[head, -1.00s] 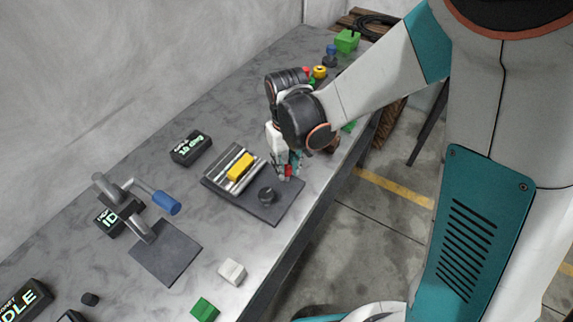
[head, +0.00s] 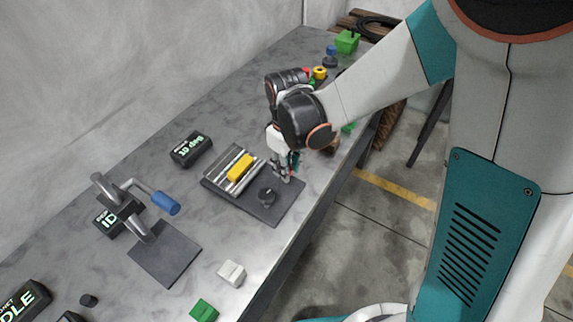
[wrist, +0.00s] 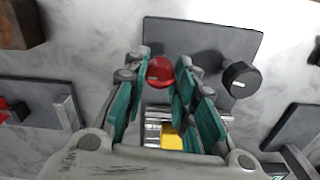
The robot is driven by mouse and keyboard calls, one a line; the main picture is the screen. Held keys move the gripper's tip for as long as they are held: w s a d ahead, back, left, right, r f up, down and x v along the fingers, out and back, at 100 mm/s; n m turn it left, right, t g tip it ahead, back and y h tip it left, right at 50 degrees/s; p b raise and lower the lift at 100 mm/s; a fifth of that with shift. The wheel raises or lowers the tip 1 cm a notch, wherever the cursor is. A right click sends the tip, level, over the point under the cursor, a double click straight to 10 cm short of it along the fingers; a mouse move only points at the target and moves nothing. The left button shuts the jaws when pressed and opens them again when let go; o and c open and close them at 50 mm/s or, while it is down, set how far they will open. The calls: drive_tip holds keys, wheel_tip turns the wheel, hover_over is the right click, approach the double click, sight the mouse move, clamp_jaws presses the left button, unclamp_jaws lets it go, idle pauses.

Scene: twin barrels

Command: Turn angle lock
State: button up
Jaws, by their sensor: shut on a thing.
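A dark plate (head: 281,210) on the bench carries metal rollers, a yellow block (head: 240,168) and a black knob (head: 267,196). In the wrist view a round red knob (wrist: 159,70), which looks like the angle lock, sits at the plate (wrist: 185,35) between my fingertips. My gripper (head: 287,172) reaches down at the plate's right corner and is shut on the red knob, which the fingers mostly hide in the head view. The black knob with a white mark (wrist: 240,79) stands apart, right of the fingers in the wrist view. The yellow block (wrist: 171,138) shows between the fingers.
A black "10 deg" display (head: 191,149) lies behind the plate. A blue-handled crank (head: 166,204) stands to the left. White (head: 231,272) and green (head: 204,310) blocks lie near the front edge. Several coloured parts stand at the far end beyond my arm.

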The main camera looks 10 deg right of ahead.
drive_tip(key=o, duration=1.1)
drive_tip(key=shift+r, duration=3.75)
drive_tip(key=shift+d+m, duration=0.3)
drive_tip(key=shift+d, duration=0.1)
drive_tip(key=s+d+r+m+t, duration=0.2)
drive_tip(key=s+d+r, duration=0.1)
drive_tip(key=s+d, duration=0.1)
drive_tip(key=s+d+r+m+t, duration=0.2)
drive_tip(key=s+d+r+m, duration=0.1)
drive_tip(key=s+d, duration=0.1)
drive_tip(key=s+d+r+m+t, duration=0.3)
drive_tip(key=s+d+r, duration=0.1)
drive_tip(key=s+d, duration=0.1)
drive_tip(key=shift+d, duration=0.5)
